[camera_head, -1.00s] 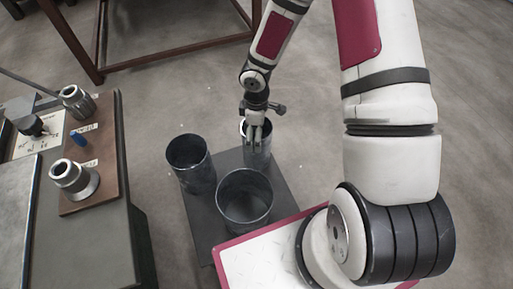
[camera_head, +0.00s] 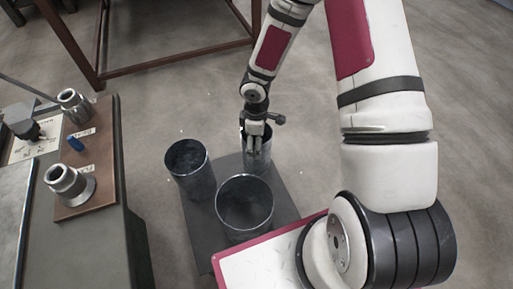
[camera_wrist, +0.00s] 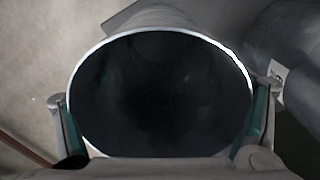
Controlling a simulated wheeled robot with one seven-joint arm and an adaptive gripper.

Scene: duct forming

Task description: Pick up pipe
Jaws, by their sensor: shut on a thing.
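My gripper (camera_head: 256,152) is at the farthest of three dark grey metal pipes, with the pipe (camera_head: 264,163) partly hidden behind the fingers. The pipe stands upright on a dark platform (camera_head: 195,235). In the wrist view, the open round end of this pipe (camera_wrist: 165,36) fills the middle, with a bright rim and dark inside. The fingers of my gripper (camera_wrist: 163,110) lie against its outside at left and right, shut on it. No gap between pipe and platform can be made out.
Two other pipes stand close by, a wide one (camera_head: 245,222) in front and another (camera_head: 189,175) to the left. A bench (camera_head: 85,245) with metal fittings (camera_head: 68,183) is at the left. A brown metal frame (camera_head: 165,63) stands behind. Open floor lies between.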

